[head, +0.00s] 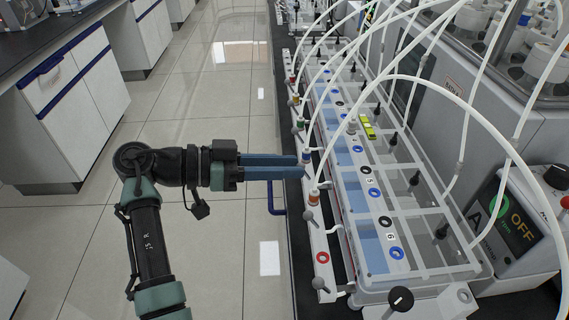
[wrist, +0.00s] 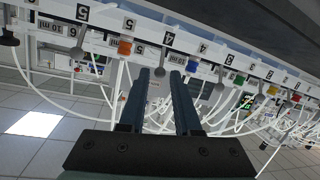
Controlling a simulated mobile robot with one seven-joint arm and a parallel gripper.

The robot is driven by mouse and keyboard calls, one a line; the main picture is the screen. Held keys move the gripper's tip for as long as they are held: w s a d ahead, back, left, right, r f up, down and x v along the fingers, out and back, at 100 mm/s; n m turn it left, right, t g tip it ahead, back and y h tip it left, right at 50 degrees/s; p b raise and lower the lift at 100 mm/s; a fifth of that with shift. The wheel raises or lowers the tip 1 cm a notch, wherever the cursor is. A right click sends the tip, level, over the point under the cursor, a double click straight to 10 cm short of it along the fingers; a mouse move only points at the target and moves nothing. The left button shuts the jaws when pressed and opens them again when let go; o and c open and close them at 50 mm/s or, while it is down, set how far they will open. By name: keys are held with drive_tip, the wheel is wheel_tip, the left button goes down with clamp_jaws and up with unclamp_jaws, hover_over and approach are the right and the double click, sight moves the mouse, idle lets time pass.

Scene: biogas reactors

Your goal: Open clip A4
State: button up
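My gripper (wrist: 160,75) is open. Its two blue fingers point at the white rail (head: 322,240) that carries the clips. A grey clip lever (wrist: 160,71) shows between the fingertips, with a gap on both sides. It sits beside the blue port (wrist: 190,65), between labels that seem to read 5 and 4. It looks like clip A4, though the small labels are hard to read. In the head view my gripper (head: 306,167) reaches the rail from the left, near the blue port (head: 305,156). I cannot tell whether the clip is open or closed.
An orange port (head: 313,197) and neighbouring clip (head: 308,215) sit nearer on the rail. White tubes (head: 445,85) arch over the clear reactor tray (head: 420,225). A control box reads OFF (head: 515,220).

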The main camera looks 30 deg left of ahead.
drive_tip(key=v, duration=1.3)
